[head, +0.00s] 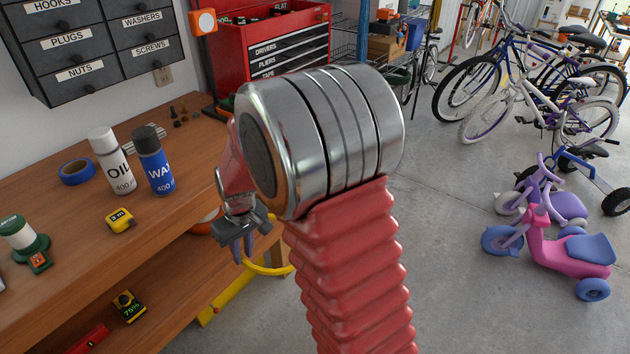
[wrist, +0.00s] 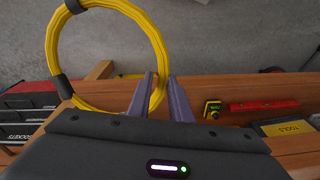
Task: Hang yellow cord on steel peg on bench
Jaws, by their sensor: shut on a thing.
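The yellow cord (wrist: 136,12) is a coiled ring with dark bands around it. My gripper (wrist: 162,78) is shut on the right side of the ring in the wrist view, and the coil extends to the left of the fingers. In the head view my gripper (head: 243,252) points down beside the bench's front edge, with part of the cord (head: 268,270) showing below and right of it. My arm hides the rest of the coil there. The wooden bench (head: 85,215) fills the left of the head view. I cannot make out the steel peg in either view.
On the bench stand an oil can (head: 110,160), a blue wax can (head: 155,160), blue tape (head: 77,171) and a yellow tape measure (head: 120,219). An orange ring (head: 205,222) is near the bench edge, partly hidden. A red tool chest (head: 230,50) stands behind.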

